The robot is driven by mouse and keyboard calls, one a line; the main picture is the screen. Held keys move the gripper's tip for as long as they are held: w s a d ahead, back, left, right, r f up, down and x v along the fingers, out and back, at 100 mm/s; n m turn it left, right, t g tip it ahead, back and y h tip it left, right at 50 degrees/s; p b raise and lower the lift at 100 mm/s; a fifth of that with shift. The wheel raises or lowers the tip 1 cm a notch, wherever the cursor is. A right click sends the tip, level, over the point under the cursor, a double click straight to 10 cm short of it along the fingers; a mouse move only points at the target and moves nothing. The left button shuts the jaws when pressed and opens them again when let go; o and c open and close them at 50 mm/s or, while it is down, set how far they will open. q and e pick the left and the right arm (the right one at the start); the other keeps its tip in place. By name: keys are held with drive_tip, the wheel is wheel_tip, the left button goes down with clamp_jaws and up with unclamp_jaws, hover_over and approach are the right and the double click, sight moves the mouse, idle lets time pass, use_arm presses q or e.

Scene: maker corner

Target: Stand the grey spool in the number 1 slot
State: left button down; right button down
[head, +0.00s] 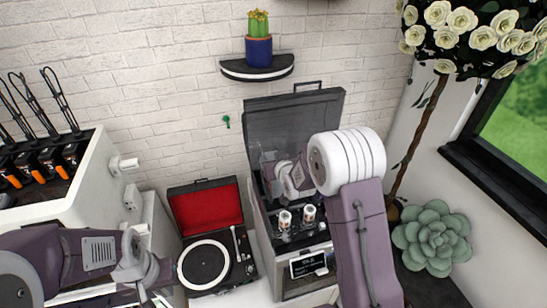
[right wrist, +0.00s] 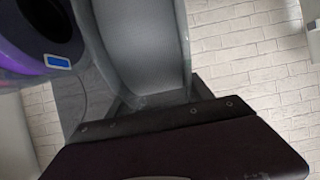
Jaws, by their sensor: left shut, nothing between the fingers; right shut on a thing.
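The grey spool (right wrist: 142,45) fills the upper middle of the right wrist view, with clear flanges at its sides. My right gripper (head: 268,180) is shut on it, over the open black box (head: 262,222). In the head view the spool is mostly hidden or too small to make out. Two white round pieces with small labels, one on the left (head: 285,220) and one on the right (head: 308,213), stand in the front of the box. I cannot read which slot is number 1. My left gripper (head: 160,294) is shut and empty at the lower left, away from the box.
The box's clear lid (head: 292,117) stands open against the brick wall. A record player (head: 205,262) with a red-lined lid stands to its left. A black shelf (head: 257,68) holds a cactus above. A purple-rimmed round dark thing (right wrist: 12,62) is beside the spool in the wrist view.

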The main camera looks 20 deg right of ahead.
wheel_tip(320, 180, down, 3)
drive_tip(key=b, duration=0.2)
drive_tip(key=shift+w+b, duration=0.1)
drive_tip(key=shift+b, duration=0.3)
drive_tip(key=shift+f+b, duration=0.75)
drive_tip(key=shift+f, duration=0.05)
drive_tip(key=shift+f+b, duration=0.35)
drive_tip(key=shift+f, duration=0.05)
drive_tip(key=shift+f+b, duration=0.4)
drive_tip(key=shift+b, duration=0.15)
drive_tip(key=shift+c, duration=2.1)
unclamp_jaws()
drive_tip(key=shift+o, duration=0.3)
drive_tip(key=shift+s, duration=0.2)
